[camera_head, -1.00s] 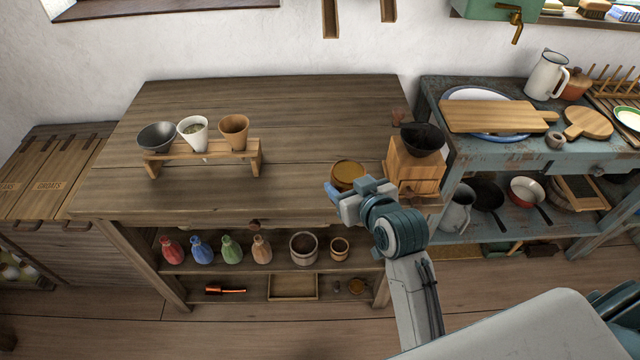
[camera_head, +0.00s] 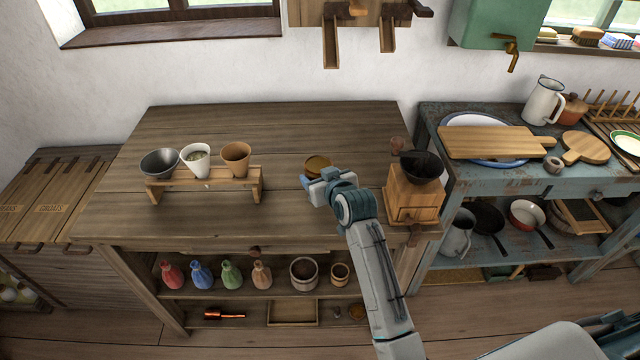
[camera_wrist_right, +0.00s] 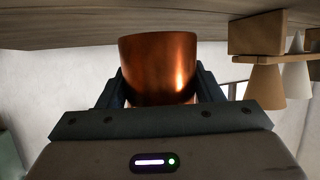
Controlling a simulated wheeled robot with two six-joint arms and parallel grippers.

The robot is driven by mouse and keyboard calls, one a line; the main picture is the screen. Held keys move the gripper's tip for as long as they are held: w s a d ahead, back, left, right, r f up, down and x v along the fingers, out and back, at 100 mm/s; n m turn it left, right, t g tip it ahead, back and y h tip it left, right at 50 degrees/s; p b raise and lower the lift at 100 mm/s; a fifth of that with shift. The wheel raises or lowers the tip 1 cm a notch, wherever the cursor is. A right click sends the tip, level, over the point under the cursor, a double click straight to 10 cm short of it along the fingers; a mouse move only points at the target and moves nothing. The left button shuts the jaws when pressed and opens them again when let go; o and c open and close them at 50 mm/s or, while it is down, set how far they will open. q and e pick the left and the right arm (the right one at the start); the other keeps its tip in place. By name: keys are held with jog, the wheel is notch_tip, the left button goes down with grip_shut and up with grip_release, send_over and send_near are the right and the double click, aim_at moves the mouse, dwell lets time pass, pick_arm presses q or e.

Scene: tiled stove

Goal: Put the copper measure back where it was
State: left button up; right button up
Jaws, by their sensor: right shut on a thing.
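The copper measure (camera_head: 317,164) is a small, shiny, round cup. My right gripper (camera_head: 314,182) is shut on it over the middle of the wooden table (camera_head: 300,135). In the right wrist view the copper measure (camera_wrist_right: 158,68) stands between the two dark fingers (camera_wrist_right: 158,92), which cover its sides. I cannot tell whether its base touches the tabletop. My left gripper is not in view.
Left of the gripper a wooden rack (camera_head: 205,186) holds a dark cup (camera_head: 160,162), a white cup (camera_head: 196,160) and a tan cup (camera_head: 236,158). A wooden grinder (camera_head: 413,195) stands at the right. The tabletop behind the gripper is clear.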

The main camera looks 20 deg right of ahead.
jog(key=shift+f, duration=1.55)
jog(key=shift+f, duration=0.15)
jog(key=o, duration=1.1)
jog(key=shift+s, duration=0.1)
jog(key=shift+r, duration=0.2)
jog(key=v, duration=1.2)
jog(key=shift+b, duration=0.3)
jog(key=shift+d, duration=0.1)
